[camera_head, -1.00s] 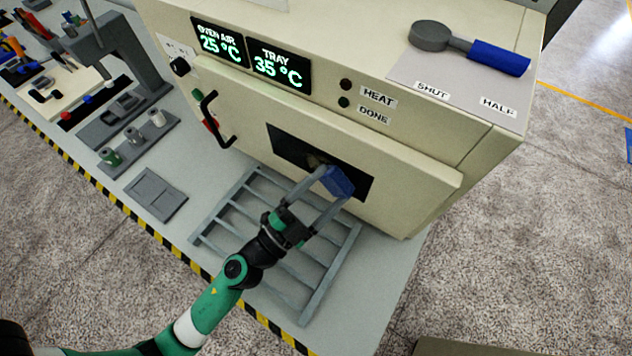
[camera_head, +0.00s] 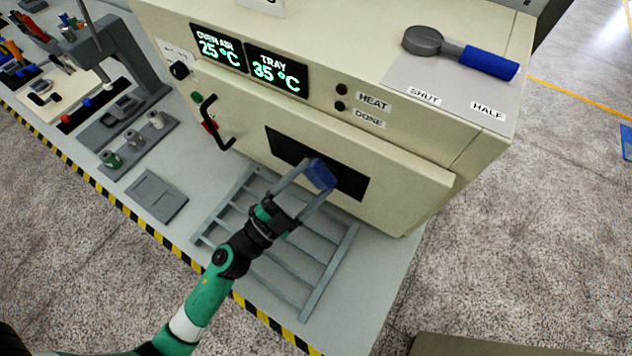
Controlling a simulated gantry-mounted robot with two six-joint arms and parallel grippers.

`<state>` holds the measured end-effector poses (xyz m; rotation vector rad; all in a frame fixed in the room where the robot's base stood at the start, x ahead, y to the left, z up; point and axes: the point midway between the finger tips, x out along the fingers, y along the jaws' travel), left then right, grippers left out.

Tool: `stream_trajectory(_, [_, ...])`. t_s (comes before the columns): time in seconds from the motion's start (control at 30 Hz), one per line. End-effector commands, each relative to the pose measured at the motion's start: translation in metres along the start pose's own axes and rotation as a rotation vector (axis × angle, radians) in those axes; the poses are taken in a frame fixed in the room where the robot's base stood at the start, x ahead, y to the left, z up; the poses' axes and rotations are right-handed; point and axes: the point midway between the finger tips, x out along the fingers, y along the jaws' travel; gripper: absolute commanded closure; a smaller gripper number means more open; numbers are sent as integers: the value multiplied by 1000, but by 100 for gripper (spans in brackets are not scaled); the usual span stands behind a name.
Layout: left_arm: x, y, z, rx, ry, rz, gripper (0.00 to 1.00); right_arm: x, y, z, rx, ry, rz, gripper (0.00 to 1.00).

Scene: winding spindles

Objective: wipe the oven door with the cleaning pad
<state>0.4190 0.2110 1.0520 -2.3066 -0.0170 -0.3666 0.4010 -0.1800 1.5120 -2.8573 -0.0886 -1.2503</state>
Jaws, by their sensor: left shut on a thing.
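The cream oven door (camera_head: 400,172) is shut, with a dark window (camera_head: 350,183) in its middle and a black handle (camera_head: 211,122) at its left. My left gripper (camera_head: 312,187) is shut on the blue cleaning pad (camera_head: 321,174). The pad is in front of the window, and it covers part of the glass. I cannot tell whether it touches the glass. My right gripper is not in view.
A grey slatted rack (camera_head: 318,277) lies on the bench below the door, under my left arm. A grey knob-like tool with a blue handle (camera_head: 487,62) lies on the oven top. Small spools (camera_head: 133,138) stand in a holder at left.

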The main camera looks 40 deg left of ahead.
Motion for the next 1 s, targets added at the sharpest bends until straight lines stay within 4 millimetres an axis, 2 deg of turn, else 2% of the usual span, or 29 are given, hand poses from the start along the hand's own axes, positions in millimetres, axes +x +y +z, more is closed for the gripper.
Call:
stream_trajectory(0.43, [-11, -28, 24, 1, -5, -3, 67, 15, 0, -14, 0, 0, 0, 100])
stream_trajectory(0.8, [-8, -33, 22, 0, -1, -1, 67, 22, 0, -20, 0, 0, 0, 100])
stream_trajectory(1.0, [-6, -24, 17, -1, 3, 0, 67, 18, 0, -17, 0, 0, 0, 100])
